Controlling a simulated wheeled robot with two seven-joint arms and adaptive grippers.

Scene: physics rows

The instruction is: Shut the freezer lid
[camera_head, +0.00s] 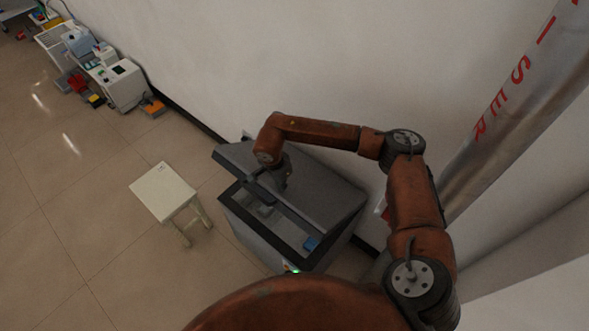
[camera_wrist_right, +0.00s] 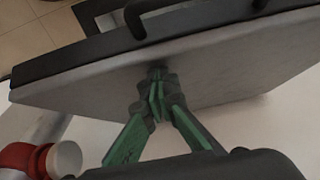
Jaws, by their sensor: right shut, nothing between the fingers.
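The freezer (camera_head: 258,240) is a dark grey chest against the wall, with its lid (camera_head: 325,196) standing partly open and tilted. The freezer's inside shows through the gap below the lid, with a blue item (camera_head: 311,243) and paler contents in it. My right gripper (camera_head: 281,183) is at the lid's outer face, partly hidden by my own arm. In the right wrist view my right gripper's green fingers (camera_wrist_right: 157,80) are together and empty. Their tips are at the grey lid (camera_wrist_right: 220,68); contact is hard to tell. A dark handle (camera_wrist_right: 185,8) is on the lid's far edge.
A small white stool (camera_head: 163,191) stands on the tiled floor left of the freezer. Machines and coloured bins (camera_head: 85,72) line the wall at the far left. A silver post (camera_head: 520,100) with red letters rises at right. Open floor lies at left.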

